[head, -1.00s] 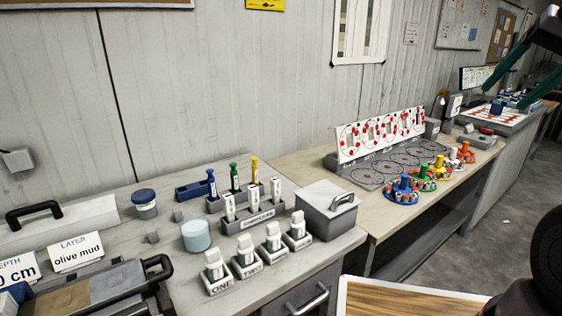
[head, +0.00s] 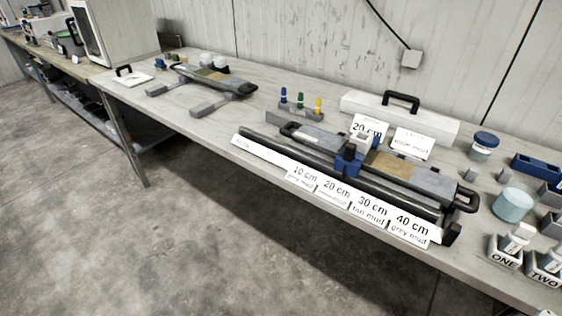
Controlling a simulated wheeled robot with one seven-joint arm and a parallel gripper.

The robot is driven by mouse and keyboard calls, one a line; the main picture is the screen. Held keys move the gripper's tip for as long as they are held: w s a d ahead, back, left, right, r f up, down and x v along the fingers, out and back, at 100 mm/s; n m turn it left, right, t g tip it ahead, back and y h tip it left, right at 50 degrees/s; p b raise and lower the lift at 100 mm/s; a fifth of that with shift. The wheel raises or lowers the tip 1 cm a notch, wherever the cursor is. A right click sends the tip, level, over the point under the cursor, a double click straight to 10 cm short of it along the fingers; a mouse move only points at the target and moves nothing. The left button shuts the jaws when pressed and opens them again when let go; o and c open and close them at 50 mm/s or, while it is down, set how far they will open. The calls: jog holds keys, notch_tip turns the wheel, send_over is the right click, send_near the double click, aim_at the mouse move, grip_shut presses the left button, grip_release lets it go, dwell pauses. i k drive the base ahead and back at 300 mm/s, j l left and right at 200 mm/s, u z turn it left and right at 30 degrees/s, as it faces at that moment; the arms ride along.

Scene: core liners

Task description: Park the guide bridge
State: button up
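A blue bridge-like piece with a pale block on top (head: 350,160) straddles the near core tray (head: 408,178), about halfway along it; I take it to be the guide bridge. The tray holds grey and tan core sections, has black end handles, and lies beside a dark rail along the bench's front. White labels reading 10 cm, 20 cm, 30 cm and 40 cm (head: 372,208) line the rail's front. Cards reading 20 cm (head: 368,128) and a mud name (head: 411,143) stand behind it. My gripper is not in view.
A white bar with a black handle (head: 440,123) lies behind the tray. Blue, green and yellow plugs (head: 300,98) stand to the left. Another core tray (head: 215,80) rests farther left. Jars and holders marked ONE (head: 506,254) and TWO crowd the right. Open floor (head: 190,230) fronts the bench.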

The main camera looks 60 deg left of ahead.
aim_at(349, 163)
jog(key=u, duration=2.05)
